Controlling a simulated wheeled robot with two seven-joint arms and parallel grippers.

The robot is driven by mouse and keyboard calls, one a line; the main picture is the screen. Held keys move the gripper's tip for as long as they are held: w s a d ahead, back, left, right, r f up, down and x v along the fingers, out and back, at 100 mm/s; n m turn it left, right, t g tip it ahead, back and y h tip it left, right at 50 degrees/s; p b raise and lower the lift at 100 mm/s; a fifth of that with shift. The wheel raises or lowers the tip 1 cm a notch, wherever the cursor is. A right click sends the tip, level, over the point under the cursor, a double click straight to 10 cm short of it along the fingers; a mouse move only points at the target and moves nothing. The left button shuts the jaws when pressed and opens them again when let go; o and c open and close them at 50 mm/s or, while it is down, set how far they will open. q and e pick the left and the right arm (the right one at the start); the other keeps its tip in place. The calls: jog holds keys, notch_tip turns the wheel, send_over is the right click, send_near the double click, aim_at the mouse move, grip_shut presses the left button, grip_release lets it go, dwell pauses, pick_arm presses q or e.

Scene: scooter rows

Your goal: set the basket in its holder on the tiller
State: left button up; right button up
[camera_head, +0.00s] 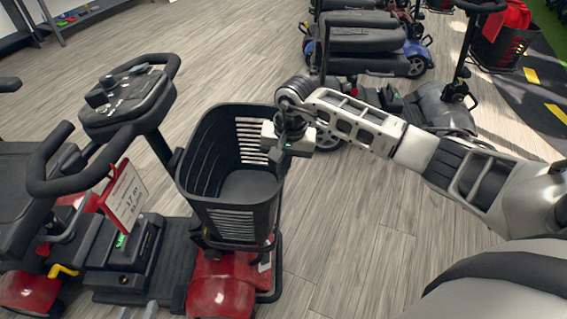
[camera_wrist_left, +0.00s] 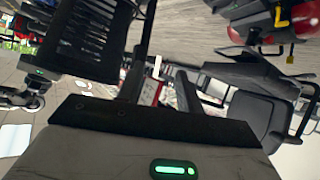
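The black basket (camera_head: 238,222) hangs nearly upright in front of the tiller (camera_head: 158,143) of the red scooter, above its red front cover (camera_head: 222,288). Its back wall is close to the tiller. The holder is hidden behind the basket, so I cannot tell whether it is seated. My right gripper (camera_head: 277,150) is at the basket's right rim and appears shut on it. My left gripper (camera_head: 138,312) shows only its tips at the bottom edge in the head view. Its fingers stand apart and empty in the left wrist view (camera_wrist_left: 158,88), where the basket (camera_wrist_left: 95,38) is at upper left.
A red and white price sign (camera_head: 121,195) hangs beside the tiller. The black handlebar (camera_head: 128,105) is left of the basket. More scooters (camera_head: 365,45) stand behind, one with a basket (camera_head: 503,45). The wooden floor right of the basket is clear.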

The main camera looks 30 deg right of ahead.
jog(key=o, duration=0.5)
jog(key=shift+r, duration=0.1)
notch_tip(320, 180, up, 16)
jog(key=s+d, duration=0.1)
jog(key=shift+d, duration=0.3)
